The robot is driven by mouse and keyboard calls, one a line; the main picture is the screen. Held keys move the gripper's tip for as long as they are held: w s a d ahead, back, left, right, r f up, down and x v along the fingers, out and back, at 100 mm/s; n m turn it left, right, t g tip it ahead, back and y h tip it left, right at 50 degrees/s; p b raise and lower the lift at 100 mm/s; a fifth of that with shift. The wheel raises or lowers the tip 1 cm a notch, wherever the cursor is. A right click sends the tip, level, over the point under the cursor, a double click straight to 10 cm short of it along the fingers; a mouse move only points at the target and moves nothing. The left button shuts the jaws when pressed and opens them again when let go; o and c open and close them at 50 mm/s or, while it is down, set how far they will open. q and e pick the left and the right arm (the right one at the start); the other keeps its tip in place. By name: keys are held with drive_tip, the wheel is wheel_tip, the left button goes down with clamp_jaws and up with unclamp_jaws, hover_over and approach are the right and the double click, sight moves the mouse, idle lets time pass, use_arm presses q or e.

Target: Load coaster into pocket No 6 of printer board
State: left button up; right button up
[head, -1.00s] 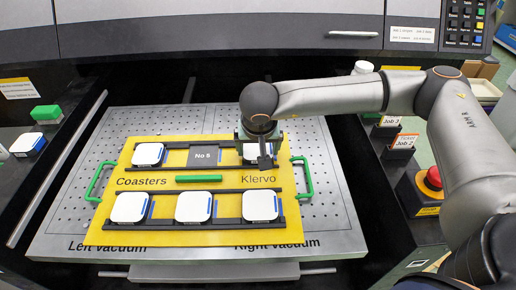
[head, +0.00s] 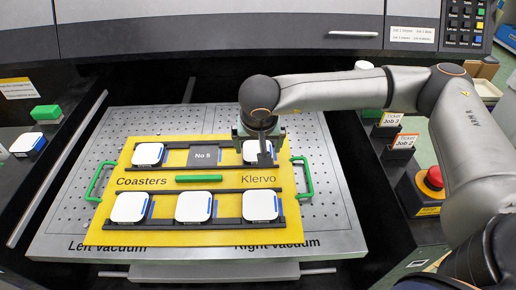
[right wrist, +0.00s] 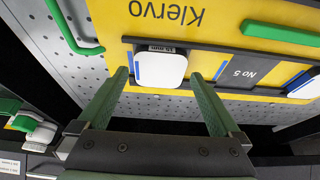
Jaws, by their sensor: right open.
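The yellow printer board (head: 235,178) lies on the grey perforated bed. It is marked "Coasters" and "Klervo". White coasters sit in its pockets. The pocket marked No 5 (head: 203,156), top middle, is empty. The top right pocket holds a white coaster (head: 251,150), partly hidden by my right gripper; this coaster also shows in the right wrist view (right wrist: 160,68). My right gripper (head: 262,148) is open just above that coaster. In the right wrist view its green fingers (right wrist: 160,75) are apart, one on each side of the coaster and clear of it. My left gripper is not in view.
Green handles (head: 303,177) stand at the board's sides. At left is a white coaster in a dark holder (head: 28,145) near a green block (head: 46,113). At right are job tickets (head: 404,141) and a red button (head: 433,178). The printer hood spans the back.

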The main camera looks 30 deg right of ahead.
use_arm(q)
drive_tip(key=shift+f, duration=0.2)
use_arm(e)
drive_tip(key=v, duration=1)
drive_tip(key=shift+w, duration=0.1)
